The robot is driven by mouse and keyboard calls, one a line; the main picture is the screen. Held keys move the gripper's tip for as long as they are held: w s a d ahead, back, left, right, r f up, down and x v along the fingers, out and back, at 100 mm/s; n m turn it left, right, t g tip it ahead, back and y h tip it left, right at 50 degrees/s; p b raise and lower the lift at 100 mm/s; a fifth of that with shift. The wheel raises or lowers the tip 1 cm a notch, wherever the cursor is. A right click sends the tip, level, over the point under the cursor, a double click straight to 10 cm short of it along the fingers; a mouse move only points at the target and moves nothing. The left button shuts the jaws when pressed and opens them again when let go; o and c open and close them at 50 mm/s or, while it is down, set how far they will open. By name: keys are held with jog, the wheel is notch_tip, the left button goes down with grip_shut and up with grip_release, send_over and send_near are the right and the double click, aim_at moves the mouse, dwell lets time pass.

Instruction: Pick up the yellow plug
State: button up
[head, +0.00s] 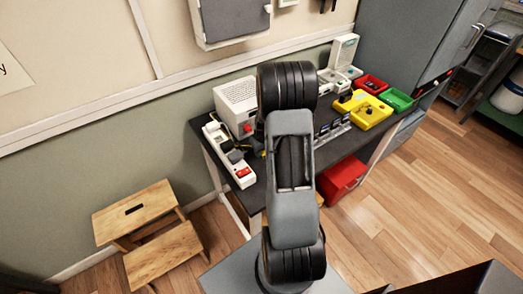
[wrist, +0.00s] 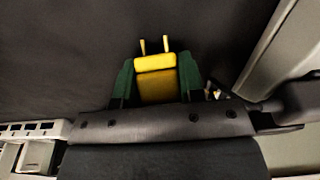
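The yellow plug (wrist: 156,82) shows in the wrist view with its two prongs pointing away from my gripper. My gripper (wrist: 156,84) has a green fingertip on each side of it, with no clear gap, and appears shut on it. I cannot tell whether the plug touches the dark surface beyond. In the head view my arm hides most of the gripper and the plug. A white power strip (head: 217,138) with a red switch lies at the left end of the dark table; a dark plug or adapter sits on it.
A white box with a red part (head: 238,100) stands behind the strip. Yellow (head: 372,116), red (head: 373,83) and green (head: 398,99) trays stand at the table's right. A red bin (head: 341,179) is below. A wooden step stool (head: 135,212) stands left on the floor.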

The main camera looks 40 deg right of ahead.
jog(key=c, duration=0.5)
jog(key=shift+r, duration=0.1)
